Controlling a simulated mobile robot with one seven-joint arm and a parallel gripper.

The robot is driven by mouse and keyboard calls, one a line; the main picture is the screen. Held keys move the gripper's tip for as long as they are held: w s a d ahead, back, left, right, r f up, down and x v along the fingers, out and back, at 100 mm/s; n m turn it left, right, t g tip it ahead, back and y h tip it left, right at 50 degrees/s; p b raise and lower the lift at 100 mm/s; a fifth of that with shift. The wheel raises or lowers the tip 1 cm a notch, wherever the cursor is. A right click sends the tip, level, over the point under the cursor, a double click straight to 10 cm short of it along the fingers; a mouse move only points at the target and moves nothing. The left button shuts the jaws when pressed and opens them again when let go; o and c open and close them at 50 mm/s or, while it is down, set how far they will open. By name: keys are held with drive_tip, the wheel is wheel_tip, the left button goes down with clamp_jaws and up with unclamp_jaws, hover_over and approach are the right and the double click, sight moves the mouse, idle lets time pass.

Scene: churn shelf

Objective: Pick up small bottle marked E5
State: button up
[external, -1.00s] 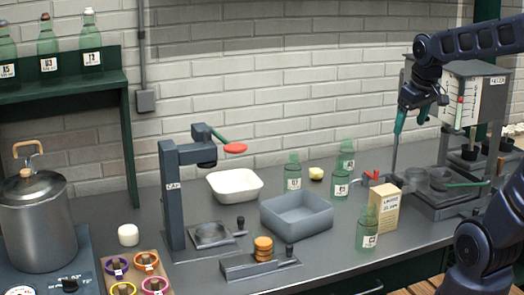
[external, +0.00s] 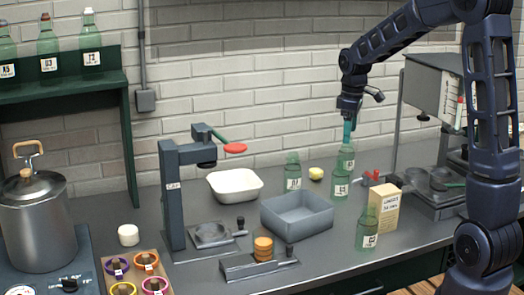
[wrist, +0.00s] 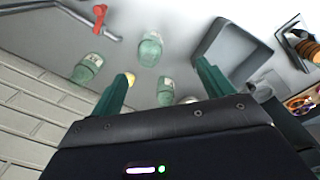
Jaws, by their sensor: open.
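Several small green glass bottles with white labels stand on the counter. One is behind the grey bin (external: 293,172), one is further right (external: 340,187), one is just behind that (external: 346,158), and one is at the front (external: 367,230). I cannot read with certainty which label says E5. My gripper (external: 348,138) points down just above the rear bottle of the right-hand pair, with its fingers apart and empty. In the wrist view, bottles show beyond and between the open fingers (wrist: 164,70), including one at the upper middle (wrist: 151,50) and one at left (wrist: 88,67).
A grey bin (external: 298,228), a white tray (external: 235,196) and a cream carton (external: 384,212) stand close by. A yellow lump (external: 316,174) lies near the bottles. The brick wall is behind.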

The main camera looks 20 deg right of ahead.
drive_tip(key=n, duration=0.1)
approach(341, 168)
drive_tip(key=shift+w+f+g, duration=0.1)
drive_tip(key=shift+w+g, duration=0.05)
drive_tip(key=shift+w, duration=0.45)
drive_tip(key=shift+w+f+g, duration=0.15)
drive_tip(key=shift+w, duration=0.45)
drive_tip(key=shift+f, duration=0.25)
wheel_tip(341, 168, down, 5)
drive_tip(key=shift+f, duration=0.15)
drive_tip(key=f, duration=0.2)
drive_tip(key=d+f, duration=0.1)
drive_tip(key=f, duration=0.1)
drive_tip(key=shift+w+d, duration=0.1)
drive_tip(key=shift+d, duration=0.05)
drive_tip(key=shift+f, duration=0.55)
drive_tip(key=c, duration=1.2)
drive_tip(key=shift+o, duration=0.2)
